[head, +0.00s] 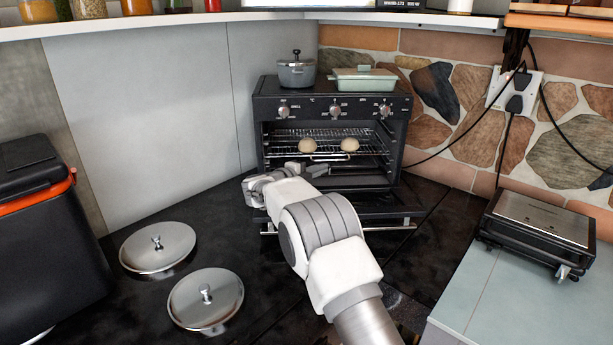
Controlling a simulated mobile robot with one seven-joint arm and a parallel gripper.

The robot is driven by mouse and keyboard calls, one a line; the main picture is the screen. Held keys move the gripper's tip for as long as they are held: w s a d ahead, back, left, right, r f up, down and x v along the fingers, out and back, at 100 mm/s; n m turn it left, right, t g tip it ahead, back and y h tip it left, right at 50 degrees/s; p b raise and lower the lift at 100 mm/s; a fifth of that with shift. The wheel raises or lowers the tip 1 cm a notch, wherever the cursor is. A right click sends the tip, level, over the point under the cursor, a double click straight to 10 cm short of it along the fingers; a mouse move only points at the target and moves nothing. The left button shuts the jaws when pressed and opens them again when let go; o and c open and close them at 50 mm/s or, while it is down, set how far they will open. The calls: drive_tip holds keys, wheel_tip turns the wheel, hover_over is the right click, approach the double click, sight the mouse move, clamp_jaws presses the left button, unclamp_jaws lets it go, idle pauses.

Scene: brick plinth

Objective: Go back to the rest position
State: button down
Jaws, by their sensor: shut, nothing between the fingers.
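My arm reaches from the bottom right toward the oven (334,181), and my gripper (308,170) is in front of its open cavity. The fingers are shut with nothing between them. The oven door (385,213) is folded down, partly hidden behind my arm. Two pale round items (308,145) sit on the wire rack (370,155) inside, just beyond and above the gripper. The gripper appears apart from them.
Two metal lids (158,246) lie on the dark counter at left. A black box with an orange rim (45,240) stands far left. A grill (540,230) stands at right. A pot (296,72) and a green dish (364,82) are on the oven.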

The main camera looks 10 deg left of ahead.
drive_tip(key=v, duration=0.5)
drive_tip(key=d+r+n+t+y, duration=0.3)
drive_tip(key=r+n+y, duration=0.3)
drive_tip(key=r, duration=0.9)
drive_tip(key=s+d+r+n+g+y+p, duration=0.1)
drive_tip(key=s+d+r+n+y, duration=0.45)
drive_tip(key=s+r+n, duration=0.3)
drive_tip(key=s+d+f+n+g, duration=0.2)
drive_tip(key=s+d+f, duration=0.3)
drive_tip(key=s, duration=0.7)
drive_tip(key=s+d+f+n+g+h+p, duration=0.1)
drive_tip(key=s+d+f+n+g, duration=0.2)
drive_tip(key=s, duration=1)
drive_tip(key=s+d+f+n+g+h+p, duration=0.1)
drive_tip(key=s+d+f+n+g, duration=0.2)
drive_tip(key=s+d+f, duration=0.3)
drive_tip(key=s+d+g, duration=0.1)
drive_tip(key=s+d, duration=0.2)
drive_tip(key=s, duration=0.4)
drive_tip(key=shift+s+f+g, duration=0.15)
drive_tip(key=shift+f+g, duration=0.15)
drive_tip(key=shift+g, duration=0.1)
drive_tip(key=shift+a+n+h, duration=0.1)
drive_tip(key=shift+n+h, duration=0.15)
